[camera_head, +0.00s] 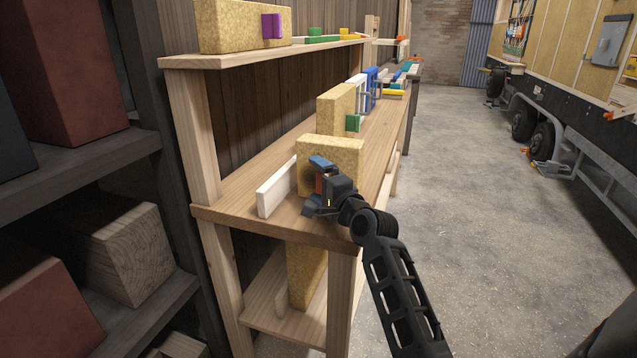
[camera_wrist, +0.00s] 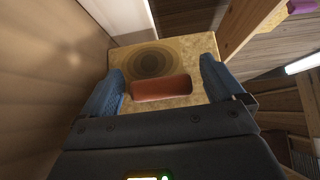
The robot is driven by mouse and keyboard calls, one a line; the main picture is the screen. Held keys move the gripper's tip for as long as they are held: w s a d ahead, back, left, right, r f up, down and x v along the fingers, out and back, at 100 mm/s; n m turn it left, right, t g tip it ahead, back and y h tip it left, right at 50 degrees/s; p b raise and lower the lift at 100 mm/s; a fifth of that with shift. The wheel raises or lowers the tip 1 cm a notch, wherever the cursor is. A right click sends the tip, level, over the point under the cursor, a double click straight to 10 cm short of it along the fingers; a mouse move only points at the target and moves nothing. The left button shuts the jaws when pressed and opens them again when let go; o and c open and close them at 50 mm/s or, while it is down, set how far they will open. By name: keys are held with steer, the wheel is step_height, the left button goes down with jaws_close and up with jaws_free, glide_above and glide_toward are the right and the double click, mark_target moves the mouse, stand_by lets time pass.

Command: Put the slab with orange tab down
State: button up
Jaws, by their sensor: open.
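The slab with orange tab (camera_head: 338,150) is a yellow speckled block standing upright on the near end of the middle wooden shelf (camera_head: 284,223). Its tab shows as a thin orange strip beside my gripper (camera_head: 317,186) in the head view. In the wrist view the orange-red tab (camera_wrist: 162,88) lies between my two blue fingers, with a gap on each side. The slab's face (camera_wrist: 150,62) with dark rings is just beyond the fingertips. My gripper is open and holds nothing. The slab's lower part is partly hidden behind my gripper in the head view.
A white board (camera_head: 277,187) stands just left of the slab. Behind it is another yellow slab with a green tab (camera_head: 353,123), then blue and white pieces. An upper shelf (camera_head: 262,55) runs above on the left. The floor (camera_head: 480,200) to the right is clear.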

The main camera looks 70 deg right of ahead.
steer(key=shift+r, duration=0.25)
steer(key=v, duration=1.2)
steer(key=shift+f+b, duration=0.1)
steer(key=shift+b, duration=0.25)
